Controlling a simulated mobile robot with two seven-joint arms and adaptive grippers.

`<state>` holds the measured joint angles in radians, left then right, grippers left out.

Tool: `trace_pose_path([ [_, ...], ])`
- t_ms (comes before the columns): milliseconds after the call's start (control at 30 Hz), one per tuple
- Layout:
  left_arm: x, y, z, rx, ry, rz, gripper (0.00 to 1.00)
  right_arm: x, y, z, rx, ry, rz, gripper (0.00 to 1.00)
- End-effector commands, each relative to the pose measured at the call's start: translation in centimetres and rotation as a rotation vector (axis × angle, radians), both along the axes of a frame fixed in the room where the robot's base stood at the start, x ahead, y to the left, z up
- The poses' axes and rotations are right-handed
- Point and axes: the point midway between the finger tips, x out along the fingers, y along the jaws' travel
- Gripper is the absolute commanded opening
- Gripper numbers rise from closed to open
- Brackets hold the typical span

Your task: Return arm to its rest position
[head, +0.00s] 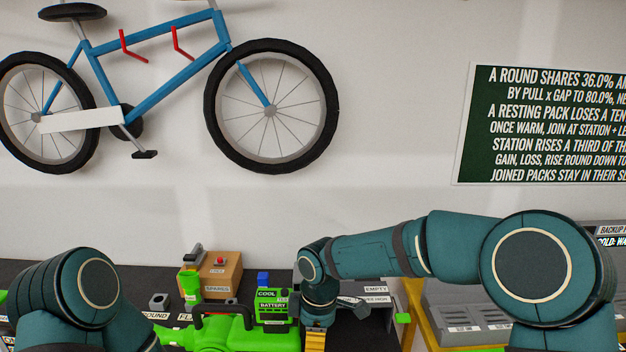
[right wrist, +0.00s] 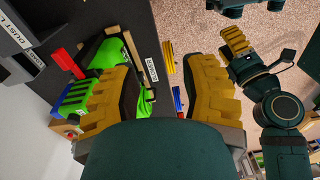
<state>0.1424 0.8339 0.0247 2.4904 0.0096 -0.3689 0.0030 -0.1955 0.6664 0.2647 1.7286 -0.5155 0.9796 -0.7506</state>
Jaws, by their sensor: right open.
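My right arm (head: 375,252) reaches in from the right in the head view, bent down over the bench. Its gripper (head: 315,340) points down beside the green battery tool, with only a yellow finger part showing at the lower edge. In the right wrist view the two yellow fingers of my right gripper (right wrist: 165,72) stand wide apart, with nothing held between them. My left arm (head: 75,295) is folded at the lower left of the head view. A yellow-fingered gripper (right wrist: 236,42), which looks like my left one, shows in the right wrist view; its opening is unclear.
A green battery pack (head: 272,306) marked "COOL" stands just left of my right gripper, by a green tool body (head: 215,335). A cardboard box (head: 220,272) stands behind. A grey station (head: 465,312) on a yellow frame lies under my right arm.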

Motion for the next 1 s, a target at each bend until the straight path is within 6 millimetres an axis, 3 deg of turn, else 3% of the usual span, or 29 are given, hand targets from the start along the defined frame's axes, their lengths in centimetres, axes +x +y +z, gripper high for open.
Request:
trace_pose_path([
  [33, 0.0, 0.0, -0.7, 0.001, 0.001, 0.000, 0.47, -0.7, -0.4, -2.9, 0.030, 0.026, -0.061, 0.44],
  [267, -0.1, -0.1, -2.3, 0.001, 0.005, -0.002, 0.47, -4.4, -1.2, -12.6, 0.193, 0.114, -0.431, 0.44],
  [500, -0.3, -0.2, -4.3, 0.003, 0.011, -0.007, 0.47, -10.2, -4.3, -22.4, 0.320, 0.202, -1.023, 0.44],
  [700, -0.4, -0.3, -5.5, 0.004, 0.014, -0.010, 0.47, -14.6, -7.8, -26.9, 0.346, 0.203, -1.453, 0.44],
  [833, -0.5, -0.3, -5.8, 0.004, 0.015, -0.010, 0.47, -16.2, -9.3, -28.0, 0.346, 0.186, -1.600, 0.44],
  [1000, -0.5, -0.3, -5.8, 0.004, 0.015, -0.010, 0.47, -16.7, -9.9, -28.3, 0.345, 0.176, -1.655, 0.44],
])
